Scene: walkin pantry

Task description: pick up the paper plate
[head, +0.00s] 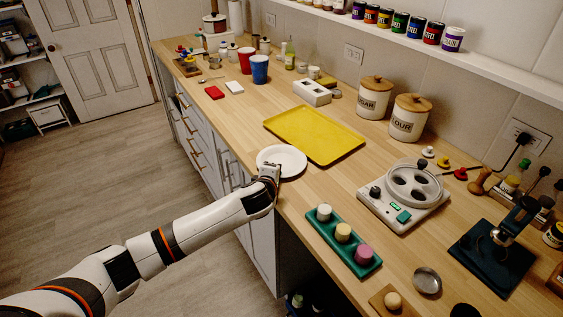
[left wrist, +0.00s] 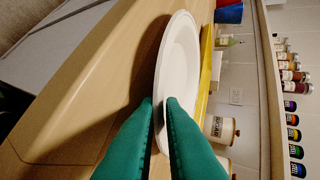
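The paper plate (head: 281,159) is white and round, at the near left edge of the wooden counter, beside the yellow tray. My left gripper (head: 269,172) is at its near rim. In the left wrist view the two green fingers (left wrist: 160,103) are close together, one on each side of the rim of the plate (left wrist: 181,62). They look shut on it, though the contact itself is partly hidden. I cannot tell whether the plate is clear of the counter. My right gripper is in neither view.
The yellow tray (head: 314,134) lies just behind the plate. A green holder (head: 343,241) with several colored pieces is to the right, near the front edge. Two canisters (head: 409,117) stand at the back. Red and blue cups (head: 260,70) stand farther left. Bare counter lies left of the plate.

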